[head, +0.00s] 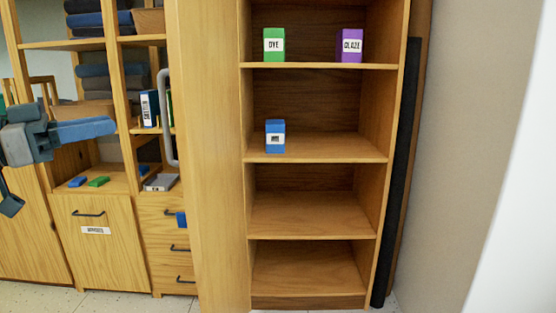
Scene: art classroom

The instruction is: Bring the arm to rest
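My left gripper (106,127) comes in from the left edge. It is grey-blue and points right, in front of the wooden shelf unit. Its fingers appear side-on as one blue-grey shape, so I cannot tell whether there is a gap between them. I see nothing clearly held in it. My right arm and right gripper are not in view.
A tall open cabinet (248,200) holds a green DYE box (274,51), a purple GLAZE box (350,51) and a blue box (275,142). Its lower two shelves are empty. Small blue (77,182) and green (99,181) blocks lie left, below my gripper.

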